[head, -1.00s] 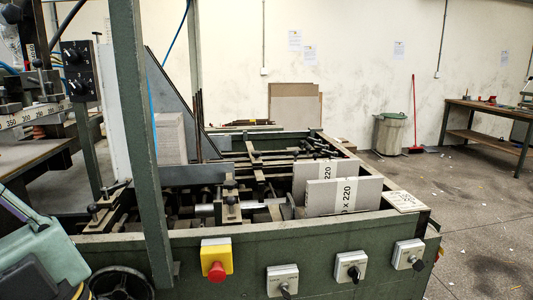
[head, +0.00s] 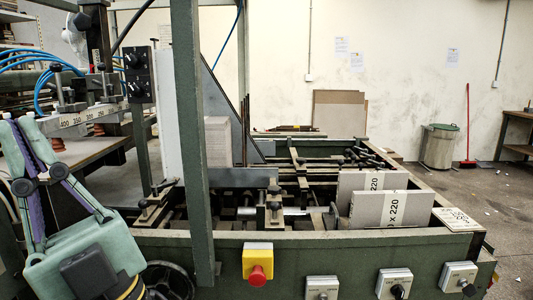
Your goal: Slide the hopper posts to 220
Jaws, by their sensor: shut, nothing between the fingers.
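My gripper (head: 20,124) is at the left edge, its teal body low and its fingers pointing up, shut and empty. It is in front of and left of a numbered scale bar (head: 76,121) reading about 400 to 300; the smaller marks are hard to read. Clamps with dark knobs (head: 66,92) sit on this bar. Thin dark upright posts (head: 244,130) stand beside a stack of grey board (head: 218,142). I cannot tell for sure which are the hopper posts, or their setting. Grey boards marked "x 220" (head: 375,211) stand in the machine's right end.
A green upright column (head: 188,140) stands in front of the machine. The green front wall (head: 330,252) carries a red stop button (head: 257,275) and several rotary switches (head: 394,285). A black control box (head: 138,75) hangs above. Open floor lies at right, by a bin (head: 438,147).

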